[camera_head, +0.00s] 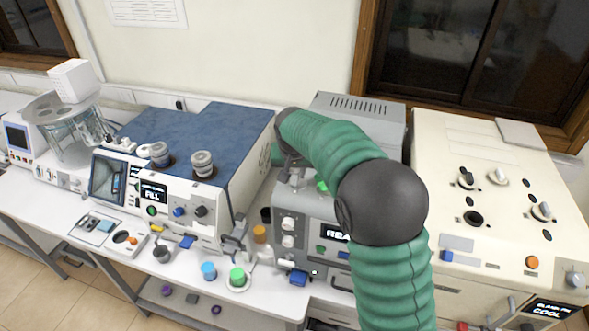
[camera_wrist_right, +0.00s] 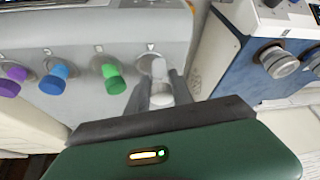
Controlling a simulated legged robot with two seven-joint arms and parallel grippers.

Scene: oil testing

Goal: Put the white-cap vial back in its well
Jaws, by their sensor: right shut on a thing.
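The white-cap vial (camera_wrist_right: 161,98) is between the two dark fingers of my right gripper (camera_wrist_right: 162,92), which is shut on it. In the right wrist view it is in front of the grey machine's face (camera_wrist_right: 110,30), at the right end of a row of capped vials. Whether its tip is inside a well is not clear. In the head view my right arm hides much of this machine, and the gripper (camera_head: 280,160) shows only in part at its upper left side; the vial cannot be made out there. My left gripper is not in view.
Green (camera_wrist_right: 114,79), blue (camera_wrist_right: 54,79) and purple (camera_wrist_right: 12,80) capped vials sit left of the held vial. A blue-topped machine (camera_head: 225,125) stands close on the left, a cream machine (camera_head: 500,170) on the right. Green-topped (camera_head: 237,276) and blue-topped (camera_head: 209,270) containers stand on the bench.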

